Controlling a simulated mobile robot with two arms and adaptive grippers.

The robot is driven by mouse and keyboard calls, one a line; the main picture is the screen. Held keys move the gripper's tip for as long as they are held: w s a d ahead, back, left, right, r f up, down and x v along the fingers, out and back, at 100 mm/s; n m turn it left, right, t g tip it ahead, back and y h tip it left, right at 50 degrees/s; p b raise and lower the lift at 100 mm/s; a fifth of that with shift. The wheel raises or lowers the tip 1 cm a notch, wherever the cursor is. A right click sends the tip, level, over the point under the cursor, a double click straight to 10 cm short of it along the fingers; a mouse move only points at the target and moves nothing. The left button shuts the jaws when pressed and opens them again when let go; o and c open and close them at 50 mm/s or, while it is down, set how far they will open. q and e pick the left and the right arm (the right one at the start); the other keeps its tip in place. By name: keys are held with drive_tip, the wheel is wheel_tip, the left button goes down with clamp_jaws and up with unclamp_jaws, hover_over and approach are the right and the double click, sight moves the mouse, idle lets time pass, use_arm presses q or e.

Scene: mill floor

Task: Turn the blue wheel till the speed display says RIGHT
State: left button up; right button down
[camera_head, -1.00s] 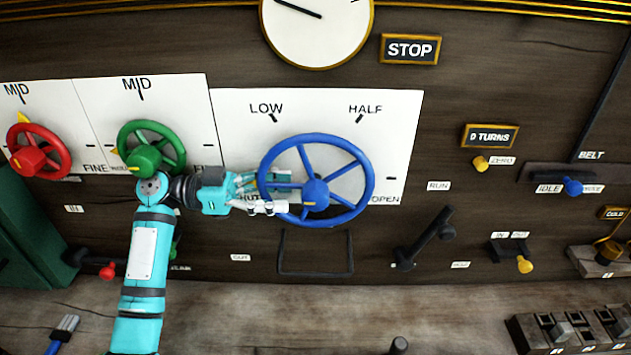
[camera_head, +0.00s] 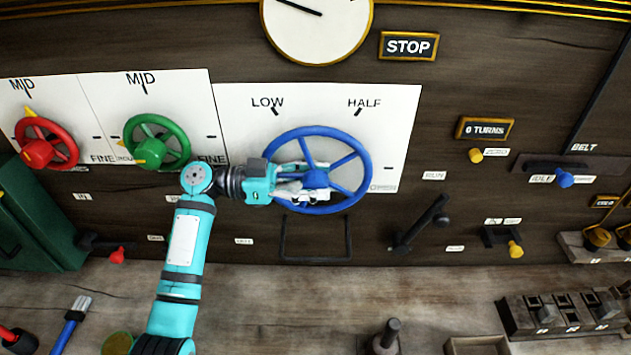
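The blue wheel (camera_head: 354,148) is a spoked handwheel on a white plate marked LOW and HALF, right of the green wheel. The speed display (camera_head: 408,46) reads STOP. My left gripper (camera_head: 322,183) is in front of the blue wheel, its pale fingers reaching across the left part to the hub. One finger is above and one below the hub's left side; whether they press on it is unclear. The gripper hides the wheel's left spokes and part of the hub. My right gripper is not in view.
A green wheel (camera_head: 172,135) and a red wheel (camera_head: 62,140) are at the left. A round dial (camera_head: 317,35) is above. A black lever (camera_head: 420,225) and a TURNS sign (camera_head: 485,129) are right of the wheel. The wooden bench (camera_head: 270,290) is below.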

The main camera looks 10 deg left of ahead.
use_arm(q)
drive_tip(key=shift+c, duration=1.4)
drive_tip(key=shift+y, duration=0.3)
drive_tip(key=shift+y+b, duration=0.35)
drive_tip(key=shift+y, duration=0.45)
drive_tip(key=shift+r+y, duration=0.15)
drive_tip(key=shift+y, duration=0.35)
drive_tip(key=shift+r+g+y+p, duration=0.1)
drive_tip(key=shift+g+y+p, duration=0.2)
drive_tip(key=shift+y+p, duration=0.4)
drive_tip(key=g+y+p, duration=0.1)
drive_tip(key=y+p, duration=0.3)
drive_tip(key=shift+d+r, duration=0.1)
drive_tip(key=shift+d, duration=0.05)
drive_tip(key=shift+f+g+y+p, duration=0.15)
drive_tip(key=shift+f+y+p, duration=0.05)
drive_tip(key=shift+y+p, duration=0.5)
drive_tip(key=shift+f+g+y+p, duration=0.15)
drive_tip(key=shift+y+p, duration=0.4)
drive_tip(key=shift+y, duration=0.25)
drive_tip(key=shift+w, duration=0.1)
